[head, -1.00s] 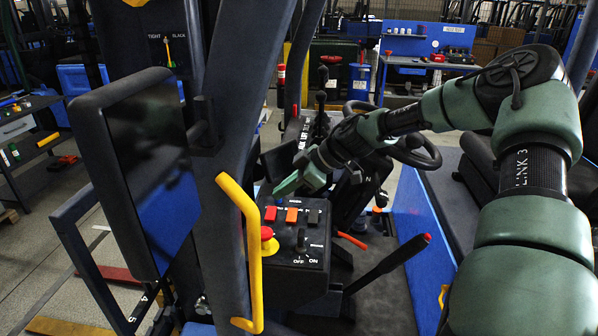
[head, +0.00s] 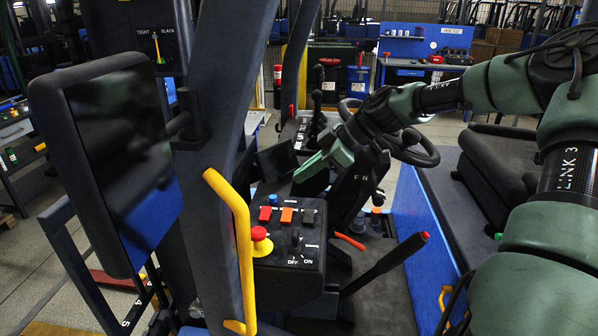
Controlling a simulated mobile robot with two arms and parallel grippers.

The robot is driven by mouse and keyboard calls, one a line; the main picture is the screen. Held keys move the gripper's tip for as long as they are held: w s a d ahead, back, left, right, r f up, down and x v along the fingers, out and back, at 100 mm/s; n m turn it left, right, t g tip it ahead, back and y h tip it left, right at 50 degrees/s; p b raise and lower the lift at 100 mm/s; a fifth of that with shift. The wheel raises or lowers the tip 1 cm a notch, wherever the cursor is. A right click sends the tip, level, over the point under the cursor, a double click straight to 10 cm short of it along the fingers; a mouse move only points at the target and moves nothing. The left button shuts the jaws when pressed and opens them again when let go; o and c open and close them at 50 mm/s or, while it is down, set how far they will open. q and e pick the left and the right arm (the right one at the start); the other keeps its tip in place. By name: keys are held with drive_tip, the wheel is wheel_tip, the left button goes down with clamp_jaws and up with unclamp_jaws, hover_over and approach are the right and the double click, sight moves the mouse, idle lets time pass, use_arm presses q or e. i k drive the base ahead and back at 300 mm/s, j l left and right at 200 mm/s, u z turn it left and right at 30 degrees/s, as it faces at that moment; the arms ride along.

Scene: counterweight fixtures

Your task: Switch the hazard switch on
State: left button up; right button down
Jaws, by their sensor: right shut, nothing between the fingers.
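The control panel (head: 290,262) is a black box with a row of small switches along its upper part. A red switch (head: 265,214), an orange switch (head: 287,215) and a dark switch (head: 308,216) sit side by side. Their labels are too small to read, so I cannot tell which is the hazard switch or whether it is on. My right gripper (head: 300,178) is shut and empty, held above and behind the row of switches, apart from them. My left gripper is not in view.
A red mushroom button (head: 259,234) on a yellow base and a black OFF/ON knob (head: 295,240) are on the panel. A yellow handrail (head: 240,250) stands left of it, with a dark screen (head: 120,150) beyond. A black lever (head: 390,262) and the steering wheel (head: 410,150) are to the right.

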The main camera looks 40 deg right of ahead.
sight(264, 216)
drive_tip(key=k+j, duration=0.35)
drive_tip(key=j, duration=0.15)
drive_tip(key=k+j, duration=0.4)
drive_tip(key=j, duration=0.1)
